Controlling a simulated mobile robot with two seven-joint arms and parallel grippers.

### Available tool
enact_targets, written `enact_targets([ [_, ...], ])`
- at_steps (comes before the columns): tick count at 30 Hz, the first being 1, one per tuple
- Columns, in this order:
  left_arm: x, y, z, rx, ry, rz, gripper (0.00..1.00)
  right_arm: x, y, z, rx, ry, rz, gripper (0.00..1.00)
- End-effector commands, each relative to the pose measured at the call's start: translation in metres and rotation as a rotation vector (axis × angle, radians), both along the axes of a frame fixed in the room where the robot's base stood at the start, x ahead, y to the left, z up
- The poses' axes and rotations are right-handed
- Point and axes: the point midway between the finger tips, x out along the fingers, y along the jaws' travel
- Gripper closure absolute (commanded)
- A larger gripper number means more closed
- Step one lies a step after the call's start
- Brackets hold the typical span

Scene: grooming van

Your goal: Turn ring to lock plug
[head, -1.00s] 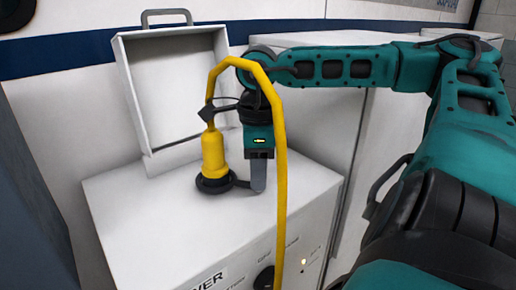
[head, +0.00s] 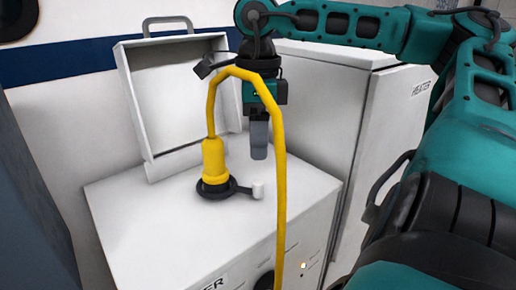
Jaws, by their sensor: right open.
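The yellow plug (head: 215,161) stands upright in the socket on top of the white cabinet, its yellow cable (head: 279,185) arching up and down in front. A black ring (head: 214,188) sits around the plug's base, with a short arm to the right ending in a small white knob (head: 258,190). My right gripper (head: 259,150) is open and empty, above and right of the plug, apart from the ring; the cable passes partly in front of it. My left gripper is not in view.
The white cabinet (head: 130,205) has an upright open lid (head: 175,90) behind the plug. A tall white unit marked heater (head: 390,130) stands to the right. The cabinet top left of the plug is clear.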

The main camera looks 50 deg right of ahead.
Motion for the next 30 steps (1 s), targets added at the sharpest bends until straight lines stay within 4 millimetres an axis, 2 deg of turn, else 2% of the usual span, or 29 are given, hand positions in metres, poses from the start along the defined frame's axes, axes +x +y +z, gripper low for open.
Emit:
enact_targets([
  [1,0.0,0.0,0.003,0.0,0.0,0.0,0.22,0.0,-0.001,0.011,-0.003,0.0,-0.002,0.52],
  [3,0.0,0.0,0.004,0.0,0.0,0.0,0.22,0.0,0.0,0.022,-0.002,0.0,0.0,0.52],
  [9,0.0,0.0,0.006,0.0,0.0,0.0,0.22,0.0,0.0,0.039,0.0,0.001,0.0,0.52],
  [30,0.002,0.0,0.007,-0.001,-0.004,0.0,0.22,0.0,0.0,0.041,0.0,0.0,0.001,0.52],
])
